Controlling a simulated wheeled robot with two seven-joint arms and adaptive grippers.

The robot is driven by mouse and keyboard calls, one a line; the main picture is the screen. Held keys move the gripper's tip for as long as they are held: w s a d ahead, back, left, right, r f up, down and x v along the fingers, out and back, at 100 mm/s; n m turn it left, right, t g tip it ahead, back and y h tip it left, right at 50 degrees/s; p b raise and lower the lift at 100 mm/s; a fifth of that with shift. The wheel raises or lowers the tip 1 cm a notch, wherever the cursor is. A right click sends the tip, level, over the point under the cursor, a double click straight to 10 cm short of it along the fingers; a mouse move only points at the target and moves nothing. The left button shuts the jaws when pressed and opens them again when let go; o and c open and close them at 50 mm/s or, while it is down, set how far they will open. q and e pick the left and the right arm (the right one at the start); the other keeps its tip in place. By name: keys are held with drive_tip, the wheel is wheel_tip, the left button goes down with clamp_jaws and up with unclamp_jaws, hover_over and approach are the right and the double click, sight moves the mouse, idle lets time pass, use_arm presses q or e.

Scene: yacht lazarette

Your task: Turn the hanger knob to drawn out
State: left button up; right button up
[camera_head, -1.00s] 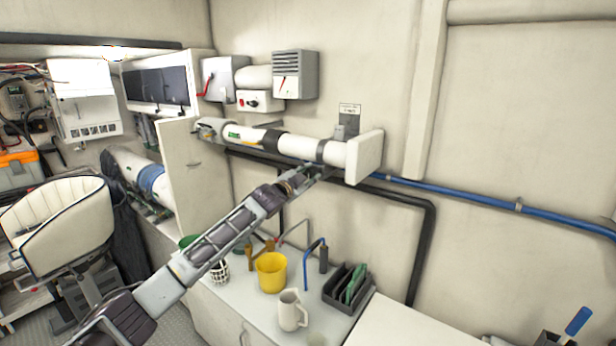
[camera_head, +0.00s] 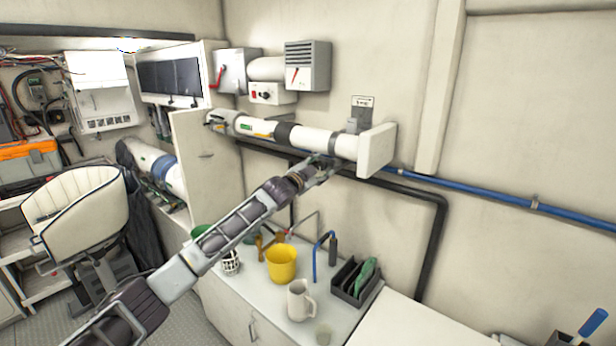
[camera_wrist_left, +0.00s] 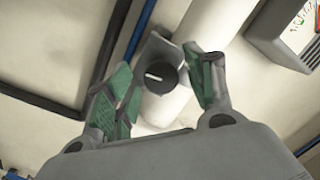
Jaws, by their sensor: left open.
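The hanger knob (camera_wrist_left: 160,77) is a round black dial with a white pointer line, seen in the left wrist view. The line lies nearly level in that picture. The knob sits on a grey bracket at the white pipe (camera_wrist_left: 212,22). My left gripper (camera_wrist_left: 163,74) is open, with green-padded fingers on either side of the knob. I cannot tell whether the pads touch it. In the head view the left gripper (camera_head: 324,166) is just under the white pipe (camera_head: 320,140), and the knob cannot be made out there. My right gripper is out of view.
A white end panel (camera_head: 376,150) closes the pipe's right end. A blue pipe (camera_head: 480,190) and a black pipe (camera_head: 436,235) run along the wall. Below, the counter holds a yellow bucket (camera_head: 282,263), a white jug (camera_head: 299,300) and a dark rack (camera_head: 345,283).

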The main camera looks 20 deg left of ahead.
use_arm(q)
drive_tip(key=v, duration=1.2)
idle(0.5)
drive_tip(key=shift+w+a+f, duration=0.1)
